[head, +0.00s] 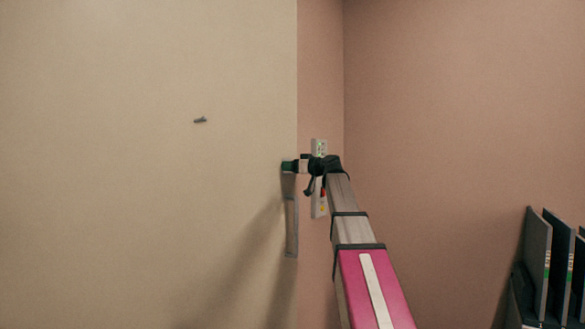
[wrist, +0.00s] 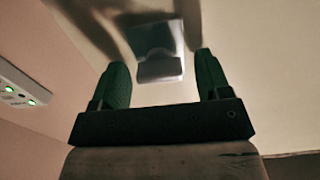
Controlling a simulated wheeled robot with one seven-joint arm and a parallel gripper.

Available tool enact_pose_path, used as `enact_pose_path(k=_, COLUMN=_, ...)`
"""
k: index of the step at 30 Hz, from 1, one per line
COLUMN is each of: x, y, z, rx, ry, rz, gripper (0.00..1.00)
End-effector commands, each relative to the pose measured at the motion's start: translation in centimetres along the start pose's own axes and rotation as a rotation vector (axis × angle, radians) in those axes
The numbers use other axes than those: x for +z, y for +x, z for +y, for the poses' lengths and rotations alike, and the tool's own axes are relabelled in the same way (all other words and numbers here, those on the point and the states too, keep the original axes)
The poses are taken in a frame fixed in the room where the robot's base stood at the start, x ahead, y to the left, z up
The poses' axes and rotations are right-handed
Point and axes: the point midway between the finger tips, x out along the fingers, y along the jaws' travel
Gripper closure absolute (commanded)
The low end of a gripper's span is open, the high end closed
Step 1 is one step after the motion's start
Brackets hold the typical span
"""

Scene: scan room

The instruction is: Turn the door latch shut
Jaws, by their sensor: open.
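The door (head: 130,200) is a large beige panel on the left of the head view. A grey latch piece (wrist: 160,68) with a blunt end shows in the wrist view, between and a little beyond my fingertips. I cannot tell whether either finger touches it. My gripper (head: 287,166) is at the door's right edge in the head view and hides the latch there. Its two green fingers are spread apart in the wrist view (wrist: 163,65), with nothing held. A long grey handle plate (head: 291,228) is on the door just below my gripper.
A wall panel with green lights (head: 319,147) is beside the door edge, close behind my arm; it also shows in the wrist view (wrist: 20,90). A small grey peg (head: 200,120) sticks out of the door. Dark upright folders (head: 538,255) stand at lower right.

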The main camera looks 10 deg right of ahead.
Motion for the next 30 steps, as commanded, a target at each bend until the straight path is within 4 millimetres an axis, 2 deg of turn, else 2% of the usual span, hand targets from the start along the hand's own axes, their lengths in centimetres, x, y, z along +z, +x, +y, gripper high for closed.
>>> enact_pose_path(k=4, x=0.0, y=-0.01, z=0.0, rx=0.0, ry=0.0, rz=0.0, gripper=0.3)
enact_pose_path(k=5, x=0.0, y=-0.01, z=0.0, rx=0.0, ry=0.0, rz=0.0, gripper=0.36)
enact_pose_path(k=6, x=0.0, y=-0.02, z=-0.01, rx=0.0, ry=0.0, rz=0.0, gripper=0.49)
enact_pose_path(k=9, x=0.0, y=-0.02, z=-0.01, rx=0.0, ry=0.0, rz=0.0, gripper=0.79)
enact_pose_path(k=20, x=0.0, y=-0.03, z=0.0, rx=0.0, ry=0.036, rz=0.0, gripper=0.79)
enact_pose_path(k=30, x=0.0, y=-0.03, z=0.09, rx=-0.001, ry=0.252, rz=0.0, gripper=0.79)
